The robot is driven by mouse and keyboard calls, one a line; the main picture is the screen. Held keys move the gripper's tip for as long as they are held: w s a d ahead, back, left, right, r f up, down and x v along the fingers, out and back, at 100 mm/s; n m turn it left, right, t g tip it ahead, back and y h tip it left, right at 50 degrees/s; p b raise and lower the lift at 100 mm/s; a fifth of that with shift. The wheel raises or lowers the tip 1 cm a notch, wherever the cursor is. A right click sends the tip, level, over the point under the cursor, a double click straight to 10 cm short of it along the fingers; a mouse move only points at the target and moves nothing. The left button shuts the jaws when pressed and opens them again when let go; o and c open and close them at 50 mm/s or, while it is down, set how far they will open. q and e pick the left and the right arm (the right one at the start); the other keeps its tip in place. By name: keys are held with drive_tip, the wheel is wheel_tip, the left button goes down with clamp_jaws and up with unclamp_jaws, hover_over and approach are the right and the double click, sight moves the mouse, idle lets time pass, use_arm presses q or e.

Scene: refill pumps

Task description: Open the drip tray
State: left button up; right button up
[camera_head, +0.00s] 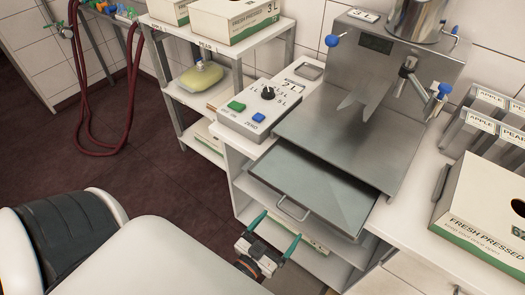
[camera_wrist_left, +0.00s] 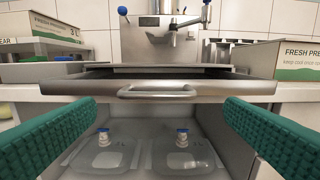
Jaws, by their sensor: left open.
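The drip tray (camera_head: 318,190) is a flat grey metal drawer under the steel dispenser's deck, and it sticks out toward me, partly open. Its bar handle (camera_head: 292,210) is on the front edge. In the left wrist view the tray front (camera_wrist_left: 230,88) and handle (camera_wrist_left: 157,91) lie straight ahead. My left gripper (camera_head: 275,235) has green fingers, is open and empty, and is just in front of and below the handle. The fingers stand to either side of the handle in the left wrist view (camera_wrist_left: 160,108), apart from it. My right gripper is not in view.
The steel dispenser (camera_head: 350,120) stands behind the tray. A control box (camera_head: 259,110) with buttons and a knob is to its left. A juice carton box (camera_head: 485,210) is at right. Capped pouches (camera_wrist_left: 185,158) lie below the tray. Floor at left is open.

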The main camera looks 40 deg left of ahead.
use_arm(q)
drive_tip(key=s+b, duration=0.1)
drive_tip(key=s, duration=0.7)
drive_tip(key=shift+s+b, duration=0.2)
drive_tip(key=shift+b, duration=0.2)
drive_tip(key=s+d+f+m+g+h, duration=0.1)
drive_tip(key=s+f+g, duration=0.25)
drive_tip(key=f, duration=0.95)
drive_tip(key=s+f+m+g, duration=0.15)
drive_tip(key=f+g, duration=0.35)
drive_tip(key=f, duration=0.8)
drive_tip(key=s+a+f+g, duration=0.3)
drive_tip(key=s+f+g, duration=0.1)
drive_tip(key=s+f, duration=0.3)
drive_tip(key=s+a+f+g+y, duration=0.1)
drive_tip(key=s+a+f+g, duration=0.3)
drive_tip(key=s+f, duration=0.3)
drive_tip(key=shift+f+y, duration=0.3)
drive_tip(key=shift+f, duration=0.05)
drive_tip(key=shift+d+n+g, duration=0.1)
drive_tip(key=shift+n+g, duration=0.15)
